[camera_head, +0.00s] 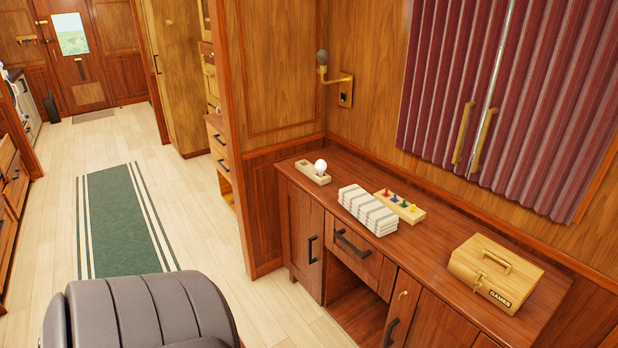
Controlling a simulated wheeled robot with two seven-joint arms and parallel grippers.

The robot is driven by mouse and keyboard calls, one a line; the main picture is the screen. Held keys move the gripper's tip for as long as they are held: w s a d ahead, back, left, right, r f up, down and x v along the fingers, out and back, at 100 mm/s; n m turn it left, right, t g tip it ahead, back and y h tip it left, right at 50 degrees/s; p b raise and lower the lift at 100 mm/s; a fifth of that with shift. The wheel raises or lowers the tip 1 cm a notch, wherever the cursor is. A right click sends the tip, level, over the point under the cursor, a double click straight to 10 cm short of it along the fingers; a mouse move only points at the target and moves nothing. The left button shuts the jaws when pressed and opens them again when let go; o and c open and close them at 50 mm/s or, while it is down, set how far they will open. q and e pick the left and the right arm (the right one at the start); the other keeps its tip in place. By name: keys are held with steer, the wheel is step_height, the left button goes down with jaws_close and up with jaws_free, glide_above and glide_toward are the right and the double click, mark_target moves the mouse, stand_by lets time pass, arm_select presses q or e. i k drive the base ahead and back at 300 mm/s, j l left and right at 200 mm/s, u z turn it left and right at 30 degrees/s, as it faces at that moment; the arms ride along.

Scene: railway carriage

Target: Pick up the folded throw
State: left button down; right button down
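A folded throw (367,210), white with thin grey-brown stripes, lies on the wooden cabinet top (430,242) under the curtained window. It sits close to the cabinet's front edge. Neither of my grippers is in the head view.
A wooden tray with coloured pegs (399,206) lies close behind the throw. A small wooden holder with a white ball (313,172) is to its left, a wooden games box (495,273) to its right. A grey padded seat (140,312) stands in front. The aisle with its green runner (124,222) is clear.

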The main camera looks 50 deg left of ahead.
mark_target(380, 219)
steer(key=u, duration=1.3)
